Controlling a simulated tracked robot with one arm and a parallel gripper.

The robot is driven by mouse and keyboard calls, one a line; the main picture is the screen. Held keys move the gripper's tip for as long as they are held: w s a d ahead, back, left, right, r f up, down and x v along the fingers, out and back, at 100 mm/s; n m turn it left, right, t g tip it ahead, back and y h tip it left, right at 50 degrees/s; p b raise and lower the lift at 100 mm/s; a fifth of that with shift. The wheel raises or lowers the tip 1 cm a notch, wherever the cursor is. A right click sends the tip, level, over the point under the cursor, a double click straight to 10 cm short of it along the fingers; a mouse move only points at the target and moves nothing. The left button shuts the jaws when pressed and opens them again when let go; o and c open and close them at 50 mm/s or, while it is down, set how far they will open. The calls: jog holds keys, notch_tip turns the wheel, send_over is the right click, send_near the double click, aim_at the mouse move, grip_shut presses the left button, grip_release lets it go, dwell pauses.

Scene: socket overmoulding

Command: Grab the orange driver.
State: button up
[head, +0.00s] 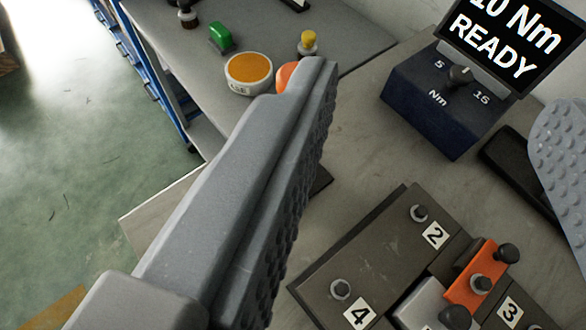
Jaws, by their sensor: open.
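My gripper (440,90) is open, with one big grey ribbed finger across the middle of the head view and the other at the right edge. Nothing shows held between the fingers. A small rounded orange piece (285,75) peeks out behind the tip of the left finger. It may be part of the orange driver, but the finger hides the rest, so I cannot tell. A dark edge (321,180) also shows just right of that finger.
A dark blue torque unit (435,105) reads "10 Nm READY". A numbered fixture plate (385,245) with bolts and an orange clamp (474,276) lies lower right. A black object (510,165) lies by the right finger. An orange-topped round container (249,72) and a green item (221,37) stand behind.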

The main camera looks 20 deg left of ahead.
jog(key=a+f+y, duration=0.3)
jog(key=f, duration=1.1)
jog(key=shift+n, duration=0.4)
jog(key=shift+s+a+f+b+x, duration=0.15)
jog(key=shift+f+b+x, duration=0.1)
jog(key=shift+x, duration=2)
jog(key=shift+s+a+f+b+x, duration=0.15)
jog(key=shift+b+x, duration=0.15)
jog(key=shift+x, duration=1.95)
jog(key=shift+a+f+b+x, duration=0.1)
jog(key=shift+f+b+x, duration=0.15)
jog(key=shift+x, duration=2)
jog(key=shift+r, duration=0.1)
grip_shut()
